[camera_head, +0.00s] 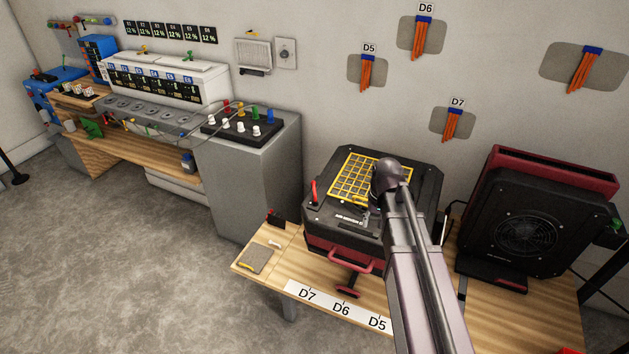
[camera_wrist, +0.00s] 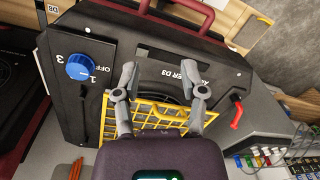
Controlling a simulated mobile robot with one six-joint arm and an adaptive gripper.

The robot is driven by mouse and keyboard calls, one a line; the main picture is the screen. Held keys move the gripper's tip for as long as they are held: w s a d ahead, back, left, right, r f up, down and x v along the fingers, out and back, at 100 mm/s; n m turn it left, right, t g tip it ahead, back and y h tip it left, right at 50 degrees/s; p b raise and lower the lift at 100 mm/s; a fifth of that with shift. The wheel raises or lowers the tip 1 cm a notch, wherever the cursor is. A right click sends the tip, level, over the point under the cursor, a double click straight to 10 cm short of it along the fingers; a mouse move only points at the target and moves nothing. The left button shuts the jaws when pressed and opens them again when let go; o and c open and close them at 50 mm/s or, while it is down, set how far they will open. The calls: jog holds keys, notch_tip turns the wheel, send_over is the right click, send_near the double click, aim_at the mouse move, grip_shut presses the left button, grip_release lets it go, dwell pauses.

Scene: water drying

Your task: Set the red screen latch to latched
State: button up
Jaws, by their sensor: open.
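The red screen latch (camera_head: 314,190) is a small red lever at the left edge of the black and red dryer (camera_head: 322,220). In the wrist view the red latch (camera_wrist: 236,117) is at the right edge of the dryer's dark top (camera_wrist: 205,52). A yellow grid screen (camera_head: 352,172) is at the dryer's top; in the wrist view the screen (camera_wrist: 150,114) is partly behind my gripper. My gripper (camera_wrist: 166,86) is open and empty above the dryer, left of the latch in the wrist view and apart from it. My arm hides part of the dryer in the head view.
A blue dial (camera_wrist: 80,66) and a red handle (camera_head: 350,262) are on the dryer. A second black and red dryer (camera_head: 530,225) stands at the right. A grey cabinet (camera_head: 250,170) stands to the left. A small tray (camera_head: 257,259) lies on the wooden table (camera_head: 290,245).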

jog(key=w+a+r+n+p, duration=0.1)
jog(key=w+a+r+p, duration=0.15)
jog(key=w+a, duration=0.35)
jog(key=w+a+r+p, duration=0.2)
jog(key=w+a+r, duration=0.1)
jog(key=w, duration=0.5)
notch_tip(320, 180, up, 3)
jog(key=y+p, duration=0.1)
jog(key=p, duration=0.2)
send_over(314, 187)
jog(key=d, duration=0.3)
jog(key=shift+w+a+f+n, duration=0.15)
jog(key=shift+a+n, duration=0.1)
jog(key=shift+n, duration=0.05)
jog(key=shift+f+b, duration=0.2)
jog(key=shift+b, duration=0.3)
jog(key=f+b, duration=0.4)
jog(key=a+f+b, duration=0.1)
jog(key=f+b, duration=0.3)
jog(key=a+f+b, duration=0.1)
jog(key=f+b, duration=0.4)
jog(key=shift+s+a+f, duration=0.1)
jog(key=shift+s, duration=0.1)
grip_shut()
